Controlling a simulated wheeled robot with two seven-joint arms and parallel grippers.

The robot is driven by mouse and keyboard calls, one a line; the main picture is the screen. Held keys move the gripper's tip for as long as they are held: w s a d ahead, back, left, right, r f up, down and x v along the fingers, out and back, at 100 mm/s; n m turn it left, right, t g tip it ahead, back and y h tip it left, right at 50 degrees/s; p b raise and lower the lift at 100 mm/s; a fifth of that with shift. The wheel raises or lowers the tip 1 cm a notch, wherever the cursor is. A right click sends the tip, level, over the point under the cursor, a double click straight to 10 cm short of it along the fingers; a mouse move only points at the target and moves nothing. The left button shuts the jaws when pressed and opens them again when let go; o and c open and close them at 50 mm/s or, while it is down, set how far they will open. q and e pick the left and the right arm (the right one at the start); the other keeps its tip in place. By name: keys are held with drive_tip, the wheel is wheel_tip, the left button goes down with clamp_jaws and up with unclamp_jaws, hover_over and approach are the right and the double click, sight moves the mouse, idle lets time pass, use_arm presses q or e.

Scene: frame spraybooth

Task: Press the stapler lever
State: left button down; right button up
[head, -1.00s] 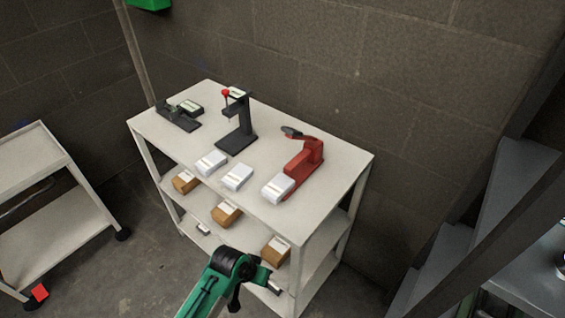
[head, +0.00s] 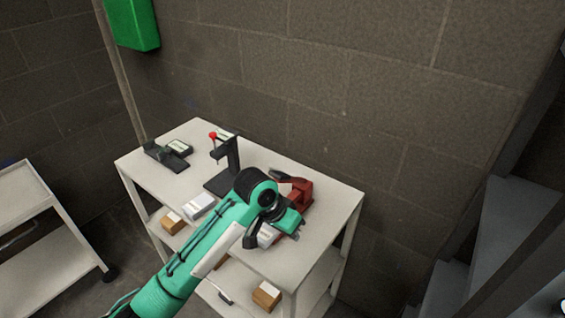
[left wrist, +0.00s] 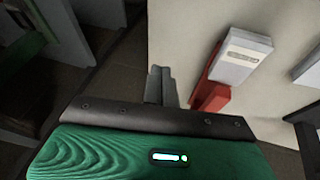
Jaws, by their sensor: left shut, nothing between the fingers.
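The red stapler (head: 302,190) stands on the right part of the white table, with its dark lever (head: 282,176) at the upper left. My left arm covers part of it in the head view. In the left wrist view, the red body (left wrist: 212,94) shows with a white pack (left wrist: 242,56) at its end; the lever cannot be made out there. My left gripper (head: 294,222) is over the table in front of the stapler, shut and empty. Its grey fingers (left wrist: 160,84) show together beside the red body, but contact cannot be told. My right gripper is not in view.
The white table (head: 330,205) also bears a dark press with a red knob (head: 228,160), a dark fixture (head: 168,156) and white packs (head: 199,207). Brown boxes (head: 266,295) sit on its lower shelf. A block wall is behind. Another white cart (head: 40,235) stands left.

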use_arm(q)
drive_tip(key=w+d+r+y, duration=0.1)
drive_tip(key=w+r+y, duration=0.1)
drive_tip(key=w+r, duration=0.7)
wheel_tip(320, 180, up, 16)
drive_tip(key=f+y, duration=0.1)
drive_tip(key=y, duration=0.1)
hover_over(284, 174)
drive_tip(key=shift+w+r+n, duration=0.25)
drive_tip(key=shift+w+n, duration=0.15)
drive_tip(key=shift+f, duration=0.1)
wheel_tip(284, 174, down, 12)
drive_tip(key=p, duration=0.5)
drive_tip(key=shift+s+a+f+p, duration=0.25)
drive_tip(key=shift+s+f+p, duration=0.1)
drive_tip(key=shift+f, duration=0.15)
drive_tip(key=shift+d, duration=0.1)
